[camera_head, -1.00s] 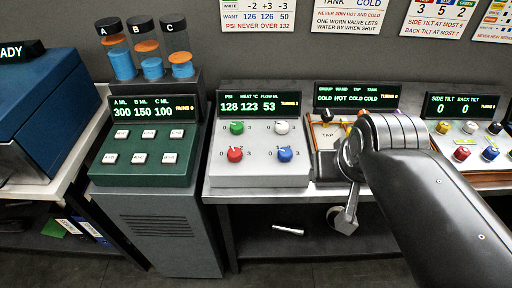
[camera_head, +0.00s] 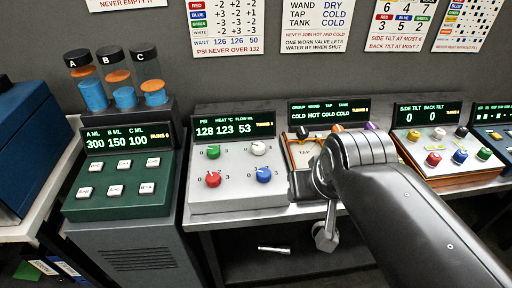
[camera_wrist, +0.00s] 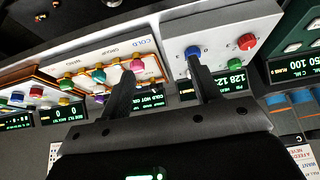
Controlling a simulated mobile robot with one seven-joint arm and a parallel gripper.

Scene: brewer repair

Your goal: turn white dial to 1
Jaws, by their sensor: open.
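The white dial (camera_head: 258,147) is at the upper right of the grey dial panel (camera_head: 225,193) in the head view; its pointer is too small to read. The green dial (camera_head: 213,152) is left of it, the blue dial (camera_head: 263,175) below it and the red dial (camera_head: 213,180) at lower left. The display (camera_head: 235,128) reads 128, 123 and 53. My gripper (camera_wrist: 160,68) is open and empty in the wrist view, with one finger over the dial panel near the blue dial (camera_wrist: 193,51) and the other over the neighbouring panel. The white dial seems hidden behind a finger there.
The tap panel (camera_head: 303,153) stands close to the right of the dial panel, partly behind my arm. A green button panel (camera_head: 118,185) with three cylinders above stands to the left. A tilt panel (camera_head: 452,170) is farther right. Posters hang on the wall.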

